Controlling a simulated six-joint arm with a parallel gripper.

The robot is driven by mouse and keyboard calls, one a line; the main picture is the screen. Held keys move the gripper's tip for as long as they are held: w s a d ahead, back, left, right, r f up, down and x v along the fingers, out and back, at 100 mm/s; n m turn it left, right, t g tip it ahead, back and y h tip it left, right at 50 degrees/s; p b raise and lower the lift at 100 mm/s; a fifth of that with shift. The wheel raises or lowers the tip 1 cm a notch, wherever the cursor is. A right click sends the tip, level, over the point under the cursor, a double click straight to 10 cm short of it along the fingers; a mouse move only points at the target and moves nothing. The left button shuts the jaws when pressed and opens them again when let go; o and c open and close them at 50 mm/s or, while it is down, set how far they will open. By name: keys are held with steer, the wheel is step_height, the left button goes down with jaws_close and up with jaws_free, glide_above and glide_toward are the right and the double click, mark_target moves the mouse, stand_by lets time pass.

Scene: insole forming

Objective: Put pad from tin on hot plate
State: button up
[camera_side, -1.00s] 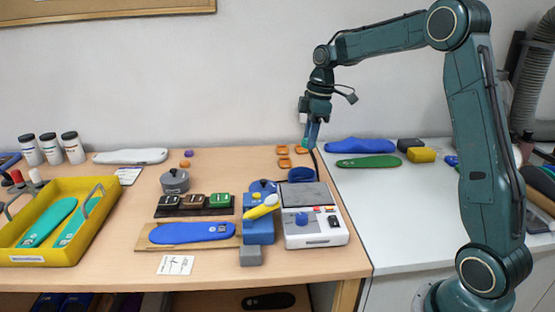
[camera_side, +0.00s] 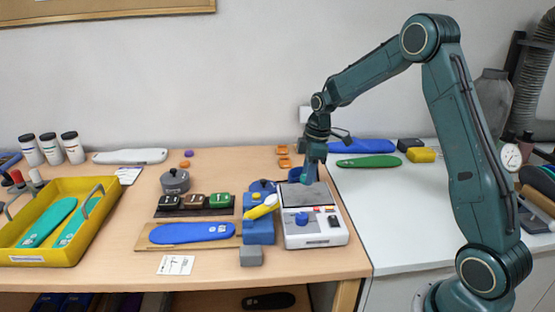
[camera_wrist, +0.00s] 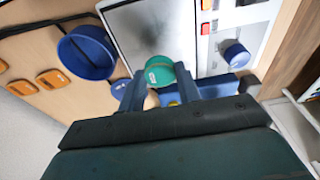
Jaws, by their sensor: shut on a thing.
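My gripper (camera_side: 307,179) is shut on a round teal-green pad. The wrist view shows the pad (camera_wrist: 160,72) between the two blue fingers (camera_wrist: 163,92), with a small pale mark on it. In the side view the fingers point down over the back part of the hot plate (camera_side: 315,196), a white unit with a flat grey top. The plate top also shows in the wrist view (camera_wrist: 158,28). I cannot tell whether the pad touches it. The round blue tin (camera_wrist: 87,50) is open beside the plate, and my gripper partly hides it in the side view (camera_side: 294,174).
A blue stand (camera_side: 258,231) with a yellow-handled tool (camera_side: 262,207) is left of the hot plate. A blue insole (camera_side: 190,233) lies on a wooden board. Orange pieces (camera_side: 283,149) lie behind the tin. A white table (camera_side: 400,215) adjoins at right.

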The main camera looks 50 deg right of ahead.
steer(key=shift+f, duration=1.8)
steer(key=shift+f, duration=0.15)
steer(key=o, duration=0.9)
steer(key=r, duration=0.4)
steer(key=s+r, duration=0.1)
steer(key=r, duration=0.3)
steer(key=d+r, duration=0.1)
steer(key=r, duration=0.3)
steer(key=shift+s+d+r, duration=0.1)
steer(key=shift+s, duration=0.1)
